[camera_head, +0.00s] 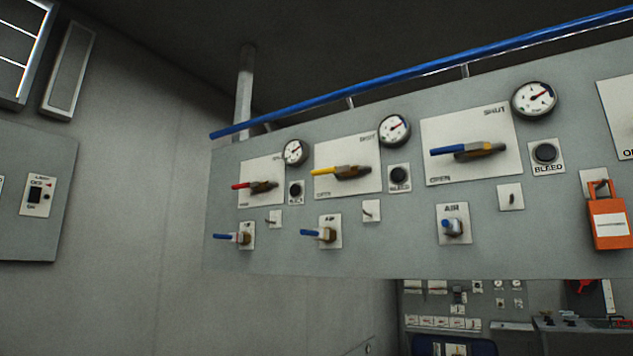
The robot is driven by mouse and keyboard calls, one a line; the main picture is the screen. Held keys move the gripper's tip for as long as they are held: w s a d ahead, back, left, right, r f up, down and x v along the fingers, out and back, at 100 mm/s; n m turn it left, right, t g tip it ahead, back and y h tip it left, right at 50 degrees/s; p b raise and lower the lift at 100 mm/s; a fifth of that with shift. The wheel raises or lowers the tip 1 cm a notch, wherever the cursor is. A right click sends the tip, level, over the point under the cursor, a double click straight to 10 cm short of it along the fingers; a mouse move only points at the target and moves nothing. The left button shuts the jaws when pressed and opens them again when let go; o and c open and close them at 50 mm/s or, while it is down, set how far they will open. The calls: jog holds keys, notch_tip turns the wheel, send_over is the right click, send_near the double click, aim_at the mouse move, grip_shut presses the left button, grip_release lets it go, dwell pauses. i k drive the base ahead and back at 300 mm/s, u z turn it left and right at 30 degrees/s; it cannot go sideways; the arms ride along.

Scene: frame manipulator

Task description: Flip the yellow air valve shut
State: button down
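The valve with the yellow handle (323,171) is on the middle plate (365,153) of a grey wall panel. Its yellow lever points left, nearly level, from a brass body (350,172). Small lettering is at the plate's upper right and lower left, too small to read surely. The large blue-handled valve (450,152) to its right has a plate marked SHUT at upper right and OPEN at lower left. The AIR label is on a lower plate (454,223) with a small blue-handled valve. My gripper is not in view.
A red-handled valve (245,185) is left of the yellow one. Round gauges (394,130) and black bleed knobs (399,174) sit beside the plates. A blue pipe (420,75) runs above the panel (300,262).

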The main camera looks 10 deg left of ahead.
aim_at(334, 169)
jog(key=u, duration=1.1)
jog(key=i, duration=0.5)
